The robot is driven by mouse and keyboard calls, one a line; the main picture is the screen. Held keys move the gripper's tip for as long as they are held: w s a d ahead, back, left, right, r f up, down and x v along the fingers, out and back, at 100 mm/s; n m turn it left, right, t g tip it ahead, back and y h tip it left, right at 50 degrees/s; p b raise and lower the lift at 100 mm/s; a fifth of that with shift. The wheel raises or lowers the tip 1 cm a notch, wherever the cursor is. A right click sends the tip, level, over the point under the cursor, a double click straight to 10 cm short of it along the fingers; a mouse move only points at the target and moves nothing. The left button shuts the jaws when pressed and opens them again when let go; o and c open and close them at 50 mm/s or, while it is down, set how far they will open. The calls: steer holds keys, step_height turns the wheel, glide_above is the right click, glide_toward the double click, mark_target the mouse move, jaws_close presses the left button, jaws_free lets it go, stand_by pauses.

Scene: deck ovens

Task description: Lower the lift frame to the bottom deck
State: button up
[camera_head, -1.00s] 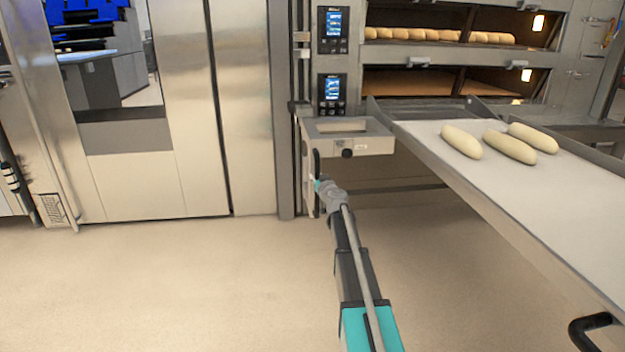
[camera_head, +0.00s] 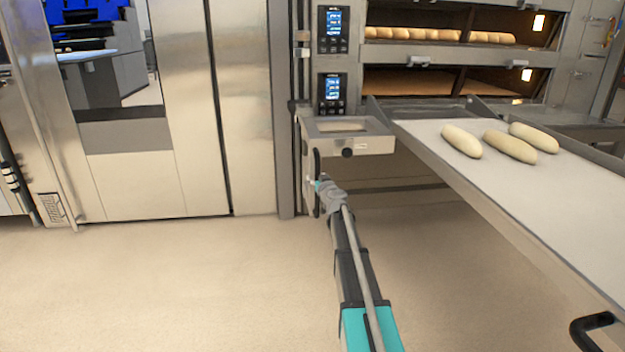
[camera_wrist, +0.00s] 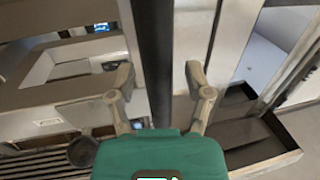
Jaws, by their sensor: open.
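The lift frame carries a long white loading belt (camera_head: 510,190) at the right, level with a lower oven deck, with three pale dough loaves (camera_head: 510,146) on it. A grey box with a recessed top (camera_head: 370,146) and a black knob (camera_head: 347,153) stands at its left. A black upright handle (camera_head: 317,163) runs down the box's left side. My gripper (camera_head: 321,184) is at this handle. In the wrist view my gripper (camera_wrist: 159,78) is open, with one finger on each side of a dark upright bar (camera_wrist: 152,50). I cannot tell whether the fingers touch it.
The deck oven has two control panels (camera_head: 333,30) and lit chambers; loaves (camera_head: 440,35) lie in the upper one. A tall steel cabinet (camera_head: 245,110) stands left of the oven. A black curved handle (camera_head: 592,325) sticks out at lower right. The floor (camera_head: 170,285) at front left is clear.

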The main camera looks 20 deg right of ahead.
steer(key=s+a, duration=0.1)
steer(key=s, duration=1.1)
stand_by(0.5)
steer(key=s+a+n+g+y+p, duration=0.2)
steer(key=s+a+g+y+p, duration=0.2)
steer(key=a, duration=0.8)
steer(key=s+a+n+g+y+p, duration=0.3)
steer(key=s+a+g+y+p, duration=0.15)
steer(key=a, duration=0.75)
steer(key=s+a+m+g+h+p, duration=0.25)
steer(key=s+g+p, duration=0.25)
steer(key=s, duration=0.6)
steer(key=s+a+m+g+h+p, duration=0.2)
steer(key=s+g+h+p, duration=0.25)
steer(key=s, duration=0.65)
step_height(320, 180, up, 37)
steer(key=p, duration=3.7)
steer(key=shift+w+d+f, duration=0.2)
steer(key=shift+d, duration=0.05)
steer(key=shift+n, duration=0.25)
